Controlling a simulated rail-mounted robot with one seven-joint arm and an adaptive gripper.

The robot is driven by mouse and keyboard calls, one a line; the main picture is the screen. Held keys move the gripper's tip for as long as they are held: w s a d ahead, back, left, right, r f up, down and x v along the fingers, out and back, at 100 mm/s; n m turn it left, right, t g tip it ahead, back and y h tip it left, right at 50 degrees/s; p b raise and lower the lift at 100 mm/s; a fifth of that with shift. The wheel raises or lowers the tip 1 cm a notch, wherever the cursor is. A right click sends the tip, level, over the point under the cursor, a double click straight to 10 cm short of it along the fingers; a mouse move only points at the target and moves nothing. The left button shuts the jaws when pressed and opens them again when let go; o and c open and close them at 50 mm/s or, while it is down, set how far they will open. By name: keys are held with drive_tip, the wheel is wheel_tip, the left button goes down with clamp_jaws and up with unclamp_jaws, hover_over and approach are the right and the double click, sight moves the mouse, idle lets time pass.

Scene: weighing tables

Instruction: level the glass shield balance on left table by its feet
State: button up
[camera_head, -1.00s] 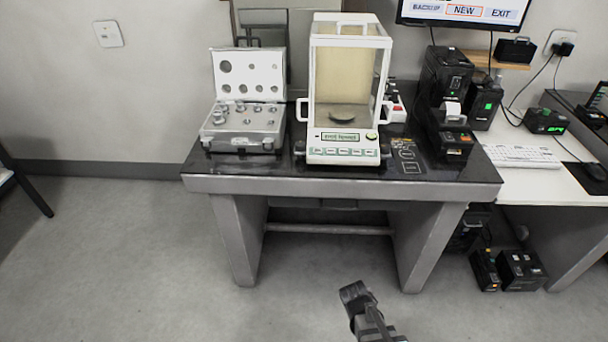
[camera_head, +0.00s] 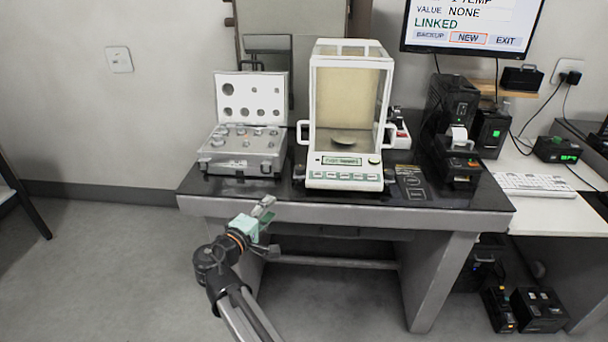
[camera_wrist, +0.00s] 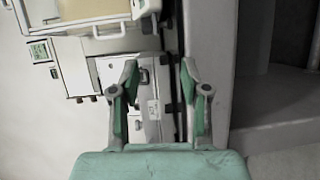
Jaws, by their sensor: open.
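The glass shield balance (camera_head: 344,176) stands on the dark-topped left table (camera_head: 460,196). It has a white frame, clear panes, a round pan inside and a front panel with a display and buttons. Dark feet show low at its front corners, small and partly hidden; I cannot tell its tilt. My gripper (camera_head: 264,208) is open and empty, in front of the table's front edge, to the left of and nearer than the balance. In the wrist view the gripper (camera_wrist: 160,80) points towards the table, with part of the balance (camera_wrist: 72,68) sideways at upper left.
An open silver weight case (camera_head: 242,160) stands left of the balance; its latched front (camera_wrist: 148,108) shows between the fingers in the wrist view. Right of the balance are a black printer (camera_head: 458,165) and other black boxes. A keyboard (camera_head: 535,186) lies on the right table.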

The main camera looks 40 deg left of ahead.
sight(298, 173)
drive_tip(key=shift+n+t+y, duration=0.3)
drive_tip(key=shift+t, duration=0.1)
drive_tip(key=w+a, duration=0.1)
drive_tip(key=w, duration=0.4)
drive_tip(key=w+a+r, duration=0.1)
drive_tip(key=w, duration=0.5)
drive_tip(key=w+a, duration=0.1)
drive_tip(key=w, duration=0.5)
drive_tip(key=shift+w+a+r, duration=0.15)
drive_tip(key=shift+w, duration=0.05)
drive_tip(key=shift+c, duration=0.3)
clamp_jaws()
